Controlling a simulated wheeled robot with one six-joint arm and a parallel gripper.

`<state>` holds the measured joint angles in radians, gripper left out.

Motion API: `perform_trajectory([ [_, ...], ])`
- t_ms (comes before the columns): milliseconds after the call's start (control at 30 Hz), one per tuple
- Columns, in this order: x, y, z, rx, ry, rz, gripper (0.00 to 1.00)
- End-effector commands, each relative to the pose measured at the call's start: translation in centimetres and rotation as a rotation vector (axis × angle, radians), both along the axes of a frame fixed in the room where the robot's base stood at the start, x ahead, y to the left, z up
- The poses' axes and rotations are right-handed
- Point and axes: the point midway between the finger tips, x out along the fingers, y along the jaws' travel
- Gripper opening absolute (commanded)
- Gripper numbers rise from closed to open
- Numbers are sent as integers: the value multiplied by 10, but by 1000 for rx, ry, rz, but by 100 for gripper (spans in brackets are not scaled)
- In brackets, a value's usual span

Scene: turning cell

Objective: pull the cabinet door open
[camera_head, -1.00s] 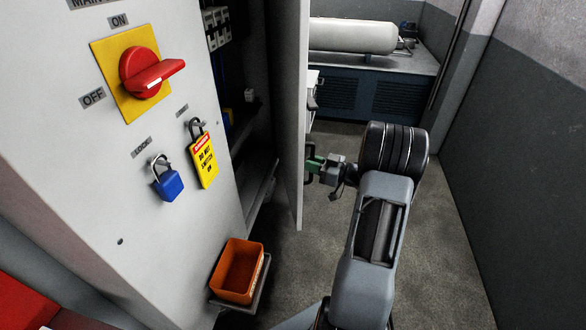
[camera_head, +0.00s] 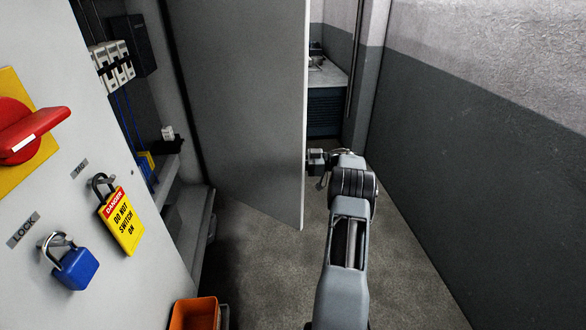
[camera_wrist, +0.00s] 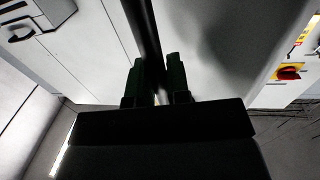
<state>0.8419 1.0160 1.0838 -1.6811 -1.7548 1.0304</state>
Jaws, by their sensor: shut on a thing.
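The cabinet door (camera_head: 245,100) is a tall grey panel, swung out from the cabinet on the left. Its inner face and free edge show in the head view. My gripper (camera_head: 315,160) is at that free edge, on the far side, with its fingertips hidden behind the door. In the wrist view my gripper (camera_wrist: 157,72) has its two dark fingers on either side of a dark handle bar (camera_wrist: 145,30) and is shut on it. The handle is hidden in the head view.
The open cabinet interior shows white modules (camera_head: 112,65) and a shelf. A red switch (camera_head: 25,130), a yellow danger tag (camera_head: 122,222) and a blue padlock (camera_head: 74,268) are on the panel at left. An orange bin (camera_head: 195,313) is low down. A wall (camera_head: 470,150) bounds the floor at right.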

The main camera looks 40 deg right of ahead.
Motion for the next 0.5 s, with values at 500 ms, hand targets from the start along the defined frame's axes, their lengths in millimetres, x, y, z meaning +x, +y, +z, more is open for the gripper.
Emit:
perform_trajectory([
  [500, 8, -22, 2, 3, -2, 66, 0],
])
